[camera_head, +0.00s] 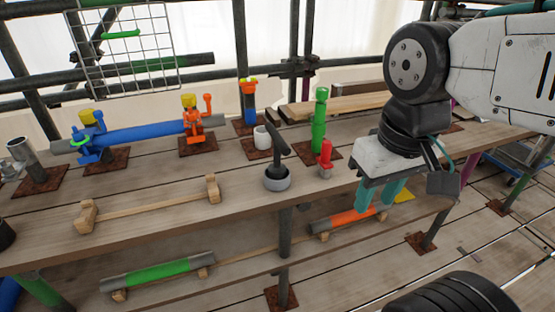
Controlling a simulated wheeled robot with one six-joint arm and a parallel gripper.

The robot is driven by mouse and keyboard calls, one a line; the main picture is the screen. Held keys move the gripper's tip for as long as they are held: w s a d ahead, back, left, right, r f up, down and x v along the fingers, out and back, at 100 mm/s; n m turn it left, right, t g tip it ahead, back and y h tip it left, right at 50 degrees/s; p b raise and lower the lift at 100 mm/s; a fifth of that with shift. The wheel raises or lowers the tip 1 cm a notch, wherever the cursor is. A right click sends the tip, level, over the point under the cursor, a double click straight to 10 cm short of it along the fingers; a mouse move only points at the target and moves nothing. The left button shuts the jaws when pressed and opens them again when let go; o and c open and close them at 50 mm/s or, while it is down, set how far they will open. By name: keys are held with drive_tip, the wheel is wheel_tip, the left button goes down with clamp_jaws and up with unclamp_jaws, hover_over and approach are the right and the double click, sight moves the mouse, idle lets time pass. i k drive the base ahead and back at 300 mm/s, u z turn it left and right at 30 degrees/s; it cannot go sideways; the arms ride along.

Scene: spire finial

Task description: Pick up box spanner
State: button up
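I cannot tell for certain which object is the box spanner. Upright tools on the plank bench include a green tubular one (319,122), a red one (326,154) with a grey lower end, and a black-handled one (277,141) in a round grey cup (277,180). A blue upright piece (248,104) with an orange and yellow top stands behind them. My gripper (379,194) hangs at the right, to the right of the red tool and apart from it. Its two teal fingers point down with a gap between them, and I see nothing held.
A blue tube (145,133) with clamps lies at the back left. A wooden rest (150,202) lies at the front. A green tube (160,272) and an orange tube (345,219) lie on the lower level. A wire grid (125,60) hangs behind.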

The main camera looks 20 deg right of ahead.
sight(276, 171)
drive_tip(key=u, duration=3.55)
drive_tip(key=k, duration=1.65)
drive_tip(key=z, duration=1.8)
